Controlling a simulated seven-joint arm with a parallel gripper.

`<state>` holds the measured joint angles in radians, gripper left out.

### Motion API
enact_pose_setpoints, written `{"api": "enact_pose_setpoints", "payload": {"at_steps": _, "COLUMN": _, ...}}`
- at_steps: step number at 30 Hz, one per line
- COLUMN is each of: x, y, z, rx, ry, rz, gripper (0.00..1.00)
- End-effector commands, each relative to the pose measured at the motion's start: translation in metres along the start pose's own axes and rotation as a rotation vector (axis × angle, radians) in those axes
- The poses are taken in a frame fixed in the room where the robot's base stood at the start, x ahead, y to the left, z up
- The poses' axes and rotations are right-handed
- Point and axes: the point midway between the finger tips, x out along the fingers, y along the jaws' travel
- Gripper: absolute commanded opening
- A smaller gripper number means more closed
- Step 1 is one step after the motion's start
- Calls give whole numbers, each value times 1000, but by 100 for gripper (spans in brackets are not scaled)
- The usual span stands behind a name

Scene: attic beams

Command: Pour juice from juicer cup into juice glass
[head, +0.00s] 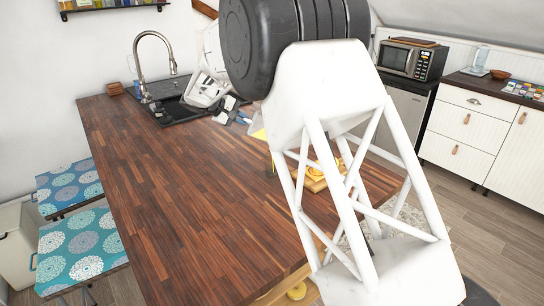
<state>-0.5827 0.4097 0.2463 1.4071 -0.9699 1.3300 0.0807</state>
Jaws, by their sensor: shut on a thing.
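My gripper (236,115) is partly in view in the head view, above the far part of the wooden counter. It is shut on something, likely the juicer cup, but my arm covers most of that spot. A small pale yellow patch (258,133) shows just right of the fingers, at the edge of my arm. I cannot tell whether it is the cup, juice or something else. I cannot make out the juice glass; my arm hides much of the counter's right side. Orange-yellow pieces (318,167) lie on a small wooden board (315,184), partly behind my arm.
The long wooden counter (185,185) is clear on its left and near parts. A black sink (172,110) with a tall curved tap (142,65) is at its far end. Patterned stools (80,250) stand at the left. A microwave (407,60) and white drawers (470,130) stand at the right.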

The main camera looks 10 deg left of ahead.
Motion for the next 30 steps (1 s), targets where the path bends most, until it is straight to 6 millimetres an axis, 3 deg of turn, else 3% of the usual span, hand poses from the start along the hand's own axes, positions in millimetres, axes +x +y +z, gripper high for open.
{"api": "enact_pose_setpoints", "payload": {"at_steps": 30, "x": -2, "y": -3, "z": 10, "rx": 99, "ry": 66, "rz": 47, "gripper": 0}}
